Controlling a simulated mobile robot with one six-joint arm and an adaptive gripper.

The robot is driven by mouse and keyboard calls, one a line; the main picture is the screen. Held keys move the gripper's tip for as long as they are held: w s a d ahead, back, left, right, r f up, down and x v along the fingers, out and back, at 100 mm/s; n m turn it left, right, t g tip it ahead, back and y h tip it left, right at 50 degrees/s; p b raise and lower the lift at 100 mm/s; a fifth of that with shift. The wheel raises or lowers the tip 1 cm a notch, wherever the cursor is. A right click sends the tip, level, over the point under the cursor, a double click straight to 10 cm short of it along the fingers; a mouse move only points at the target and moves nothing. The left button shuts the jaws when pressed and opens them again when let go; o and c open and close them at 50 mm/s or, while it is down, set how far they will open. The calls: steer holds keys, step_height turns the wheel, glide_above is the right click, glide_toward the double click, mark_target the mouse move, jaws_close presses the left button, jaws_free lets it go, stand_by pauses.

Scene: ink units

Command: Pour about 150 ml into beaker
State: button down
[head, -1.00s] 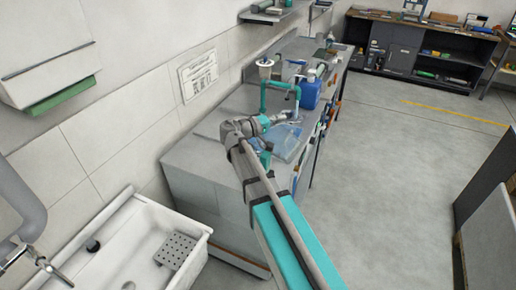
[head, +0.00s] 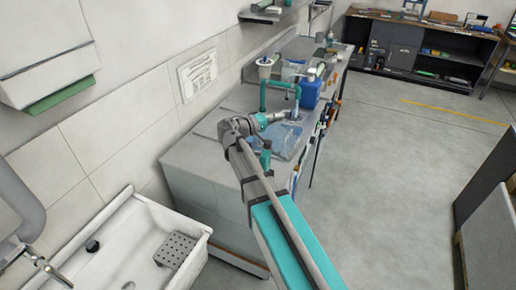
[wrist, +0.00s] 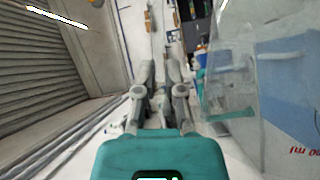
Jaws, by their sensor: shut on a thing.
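My gripper (wrist: 160,85) is shut, its two grey fingers close together in the wrist view. In the head view my gripper (head: 285,117) is small over the bench and its tips are unclear. A clear jug (wrist: 285,60) with blue in it and red "ml" lettering fills the right of the wrist view, close beside the fingers. It appears to be the held thing; the grip point is hidden. In the head view a pale blue see-through shape (head: 287,142) lies just below the gripper. I cannot pick out the beaker with certainty.
A blue canister (head: 311,92) stands on the grey bench (head: 200,150) behind the gripper. A teal pipe frame (head: 263,95) and a pale cup-like vessel (head: 265,62) stand by the wall. A white sink (head: 135,245) is at lower left.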

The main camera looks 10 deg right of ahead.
mark_target(289, 124)
steer(key=shift+w+a+f+n+b, duration=0.15)
steer(key=shift+w+a+n+b, duration=0.15)
steer(key=shift+w, duration=0.05)
stand_by(0.6)
steer(key=shift+s+d+r+p, duration=0.2)
steer(key=shift+p, duration=0.2)
steer(key=s+d+m, duration=0.1)
steer(key=s, duration=0.1)
steer(key=s+d+f+m, duration=0.1)
steer(key=s+d, duration=0.1)
steer(key=shift+f+y, duration=0.2)
steer(key=shift+y, duration=0.2)
steer(key=shift+f+m, duration=0.1)
steer(key=shift+m, duration=0.2)
steer(key=shift+w+f, duration=0.1)
steer(key=shift+w, duration=0.15)
steer(key=shift+s, duration=0.15)
